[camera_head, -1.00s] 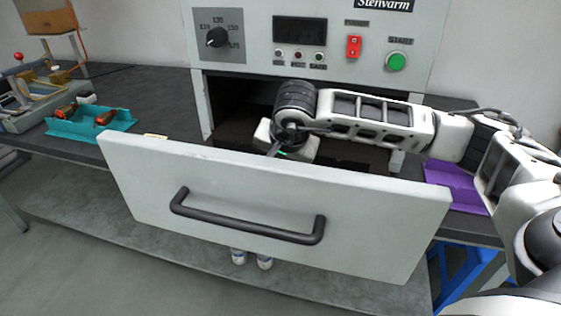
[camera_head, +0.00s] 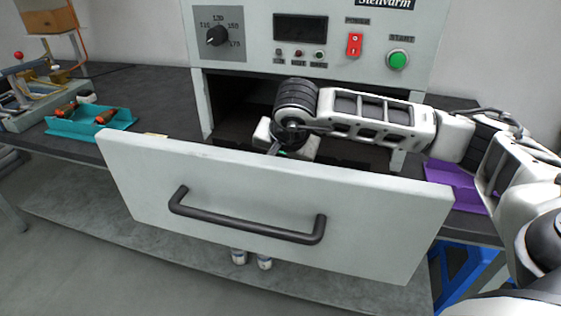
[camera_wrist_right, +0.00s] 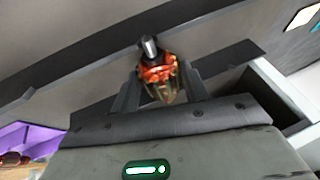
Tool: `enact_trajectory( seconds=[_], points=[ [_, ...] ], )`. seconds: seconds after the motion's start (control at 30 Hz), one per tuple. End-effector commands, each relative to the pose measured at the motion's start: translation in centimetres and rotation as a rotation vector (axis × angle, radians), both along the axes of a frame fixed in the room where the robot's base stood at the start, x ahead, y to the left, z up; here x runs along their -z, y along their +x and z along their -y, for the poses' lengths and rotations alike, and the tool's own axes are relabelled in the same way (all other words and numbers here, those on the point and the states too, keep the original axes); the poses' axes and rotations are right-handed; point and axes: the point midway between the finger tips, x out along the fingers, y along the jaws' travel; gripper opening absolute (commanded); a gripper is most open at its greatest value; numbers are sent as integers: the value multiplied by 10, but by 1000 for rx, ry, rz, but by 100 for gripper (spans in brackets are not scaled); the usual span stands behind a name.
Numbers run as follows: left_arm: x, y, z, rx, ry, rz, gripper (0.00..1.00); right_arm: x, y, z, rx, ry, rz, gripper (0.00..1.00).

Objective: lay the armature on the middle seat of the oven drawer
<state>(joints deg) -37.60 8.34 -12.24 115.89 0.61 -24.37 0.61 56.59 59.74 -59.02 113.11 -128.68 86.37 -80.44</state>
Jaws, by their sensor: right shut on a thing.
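The armature (camera_wrist_right: 158,72), with orange-red windings and a dark shaft end, is between the fingers of my right gripper (camera_wrist_right: 162,88), which is shut on it. In the head view my right gripper (camera_head: 284,146) is down inside the oven drawer (camera_head: 262,207), behind its white front, so its fingertips and the armature are hidden there. The drawer is pulled open. Its seats are hidden in the head view, and I cannot tell whether the armature touches the middle one. My left gripper is not in view.
The oven (camera_head: 270,35) with its knob and buttons rises behind the drawer. A teal tray (camera_head: 88,128) with orange-wound parts stands at left. A purple tray (camera_head: 455,184) lies at right, below my arm. The drawer's front panel stands between the camera and my gripper.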

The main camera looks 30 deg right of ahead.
Motion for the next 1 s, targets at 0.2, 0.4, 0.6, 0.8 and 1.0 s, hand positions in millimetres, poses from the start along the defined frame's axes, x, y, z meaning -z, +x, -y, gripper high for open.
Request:
enact_trajectory(
  seconds=[0.2,0.4,0.6,0.8,1.0],
  points=[
    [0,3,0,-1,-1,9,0,1,0,0,0,0,2,11],
    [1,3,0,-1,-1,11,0,2,0,0,0,0,3,11],
    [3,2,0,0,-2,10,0,2,0,0,0,0,3,11],
    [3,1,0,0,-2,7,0,2,1,0,0,0,3,47],
    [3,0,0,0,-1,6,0,2,0,0,0,0,1,70]
  ],
)
